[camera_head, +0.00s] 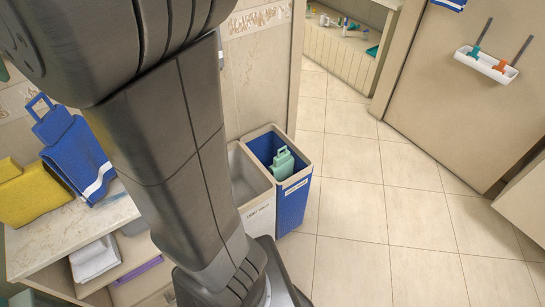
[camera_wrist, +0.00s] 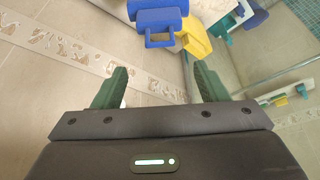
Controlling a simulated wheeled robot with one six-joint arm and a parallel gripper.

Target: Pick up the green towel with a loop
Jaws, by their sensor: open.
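A pale green item with a loop at its top, which looks like the green towel (camera_head: 282,164), stands upright in the blue bin (camera_head: 293,205) in the head view. Its lower part is hidden inside the bin. My gripper (camera_wrist: 160,84) shows in the wrist view, with its two green fingers wide apart and nothing between them. The gripper end is out of the head view, where my arm covers the left middle. I cannot make out the green towel for certain in the wrist view.
A blue towel with a loop (camera_head: 78,152) and a yellow towel (camera_head: 32,192) lie on the counter (camera_head: 118,212) at left. A pale bin (camera_head: 258,215) adjoins the blue one. A white rack (camera_head: 486,65) hangs on the right panel. The tiled floor (camera_head: 370,215) is clear.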

